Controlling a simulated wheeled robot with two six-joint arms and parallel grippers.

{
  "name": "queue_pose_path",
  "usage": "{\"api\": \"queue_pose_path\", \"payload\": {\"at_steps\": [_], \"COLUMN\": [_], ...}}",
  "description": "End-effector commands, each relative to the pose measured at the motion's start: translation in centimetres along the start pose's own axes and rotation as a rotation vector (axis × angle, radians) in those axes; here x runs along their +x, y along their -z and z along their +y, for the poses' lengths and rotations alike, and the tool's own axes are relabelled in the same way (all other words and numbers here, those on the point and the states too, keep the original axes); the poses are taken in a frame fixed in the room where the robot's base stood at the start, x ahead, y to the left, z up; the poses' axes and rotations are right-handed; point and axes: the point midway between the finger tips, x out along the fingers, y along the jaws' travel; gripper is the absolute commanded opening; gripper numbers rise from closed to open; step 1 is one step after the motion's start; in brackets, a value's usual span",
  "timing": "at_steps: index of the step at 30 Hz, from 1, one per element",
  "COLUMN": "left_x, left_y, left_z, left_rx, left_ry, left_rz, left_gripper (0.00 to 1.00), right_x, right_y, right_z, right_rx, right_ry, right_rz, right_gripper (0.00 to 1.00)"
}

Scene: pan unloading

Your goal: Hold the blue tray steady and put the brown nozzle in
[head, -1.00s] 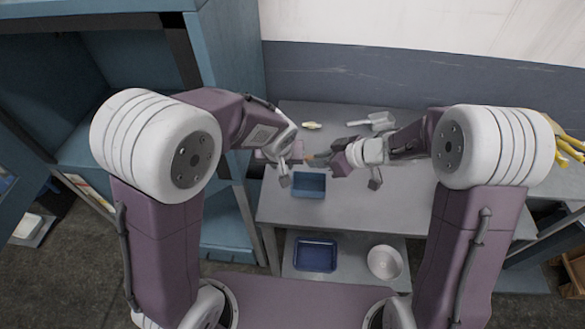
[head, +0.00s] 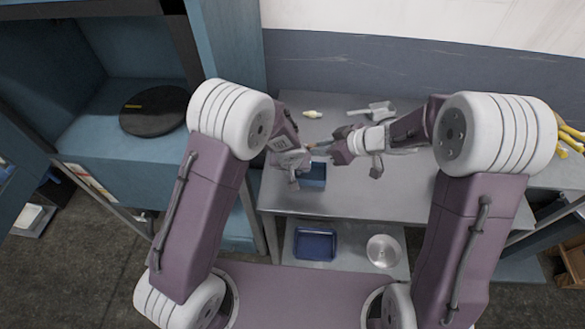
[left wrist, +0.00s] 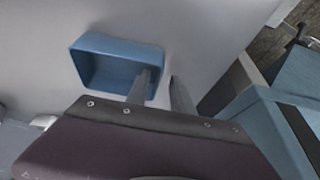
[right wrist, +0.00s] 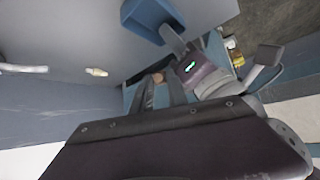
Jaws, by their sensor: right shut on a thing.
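The small blue tray (head: 314,178) stands on the grey table, partly hidden by my left gripper (head: 294,172). In the left wrist view the blue tray (left wrist: 92,45) shows its open inside. My left gripper (left wrist: 161,78) is open there, one finger over the tray's inside and the other beyond its right wall; I cannot tell whether they touch it. My right gripper (head: 326,150) is shut on the brown nozzle, whose brown end (right wrist: 158,77) shows at the fingertips in the right wrist view. It is held beyond the tray, close to my left gripper.
A white scoop (head: 378,109) and a small pale yellow thing (head: 312,114) lie at the table's back. A dark blue tray (head: 315,243) and a metal bowl (head: 383,251) are on the lower shelf. A blue cabinet (head: 110,160) stands at left. The table's front right is clear.

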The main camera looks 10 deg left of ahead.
Motion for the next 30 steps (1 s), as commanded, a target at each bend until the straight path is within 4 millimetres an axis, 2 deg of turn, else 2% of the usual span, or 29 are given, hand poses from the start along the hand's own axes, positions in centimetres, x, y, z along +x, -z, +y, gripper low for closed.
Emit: {"api": "queue_pose_path", "payload": {"at_steps": [1,8,11,30], "left_x": [0.18,0.2,0.18,0.04], "left_y": [0.33,0.42,0.44,0.54], "left_z": [0.33,0.45,0.49,0.66], "left_rx": [-0.002,-0.003,-0.003,0.0], "left_ry": [-0.009,-0.012,-0.013,-0.016], "left_rz": [0.008,0.01,0.011,0.015], "left_gripper": [0.28,0.28,0.0,0.0], "right_x": [0.15,0.18,0.19,0.25], "right_y": [0.39,0.32,0.31,0.2], "right_z": [-1.14,-1.24,-1.25,-1.27], "right_rx": [-0.006,-0.006,-0.006,-0.005], "right_ry": [0.033,0.036,0.036,0.037], "right_rz": [0.012,0.01,0.01,0.008], "right_gripper": [0.0,0.0,0.0,0.0]}}
